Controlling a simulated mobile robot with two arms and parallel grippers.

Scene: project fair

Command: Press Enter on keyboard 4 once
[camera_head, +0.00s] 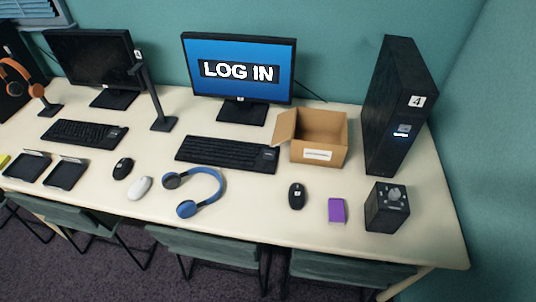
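A black keyboard (226,154) lies on the table in front of the monitor (239,68) that reads "LOG IN" on a blue screen. A small label sits near its upper right end, too small to read. A second black keyboard (84,134) lies to the left, in front of a dark monitor (90,60). The black computer tower (394,110) at the right carries the number 4. The single keys, Enter among them, cannot be made out. Neither of my grippers is in view.
An open cardboard box (319,148) stands close to the right end of the keyboard. Blue headphones (209,188), a black mouse (297,196), a purple box (337,210) and a black cube with a knob (386,208) lie nearer the front. Chairs line the front edge.

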